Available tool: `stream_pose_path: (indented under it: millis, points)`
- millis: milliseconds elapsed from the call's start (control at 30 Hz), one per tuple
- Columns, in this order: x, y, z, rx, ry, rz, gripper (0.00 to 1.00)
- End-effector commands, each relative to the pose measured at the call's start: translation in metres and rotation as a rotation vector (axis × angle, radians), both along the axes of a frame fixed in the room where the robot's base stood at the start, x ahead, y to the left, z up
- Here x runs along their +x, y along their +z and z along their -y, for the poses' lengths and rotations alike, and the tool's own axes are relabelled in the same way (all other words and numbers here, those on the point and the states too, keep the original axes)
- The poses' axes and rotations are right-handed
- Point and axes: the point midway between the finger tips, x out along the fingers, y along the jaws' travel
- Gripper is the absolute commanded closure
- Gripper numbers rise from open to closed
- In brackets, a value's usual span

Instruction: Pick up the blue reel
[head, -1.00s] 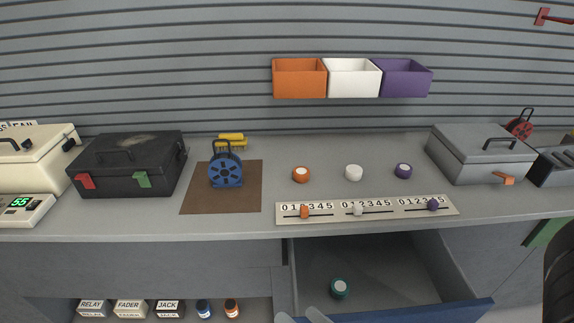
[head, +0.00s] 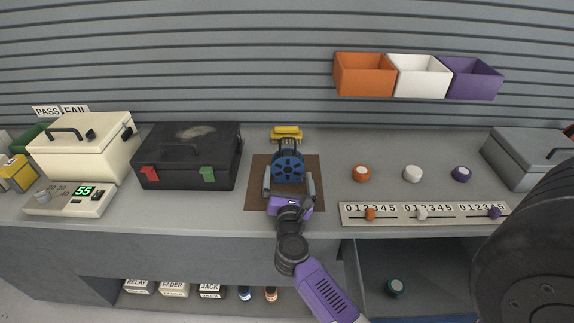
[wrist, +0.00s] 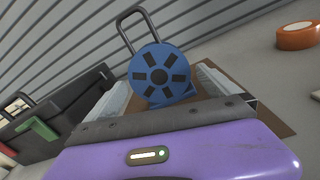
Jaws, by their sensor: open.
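The blue reel (head: 287,167) stands upright on the brown mat (head: 256,199) on the bench, with a dark handle loop on top. In the wrist view the blue reel (wrist: 158,75) shows just beyond and between the fingers. My gripper (head: 289,183) is open, with one finger to the left and one to the right of the reel's lower part. In the wrist view my gripper (wrist: 165,92) has its two grey fingers apart. The reel's base is partly hidden by my gripper. I cannot tell whether the fingers touch it.
A black toolbox (head: 187,155) stands left of the mat, and a yellow item (head: 286,133) lies behind the reel. Orange (head: 361,174), white (head: 412,174) and purple (head: 461,174) rolls stand right, behind a slider panel (head: 390,217).

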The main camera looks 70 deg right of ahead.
Motion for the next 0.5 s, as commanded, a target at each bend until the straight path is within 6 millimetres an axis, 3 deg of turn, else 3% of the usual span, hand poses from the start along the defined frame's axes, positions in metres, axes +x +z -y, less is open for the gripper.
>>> stream_pose_path:
  millis: [500]
  points:
    - [0.024,0.010,0.052,0.012,-0.008,0.020,0.00]
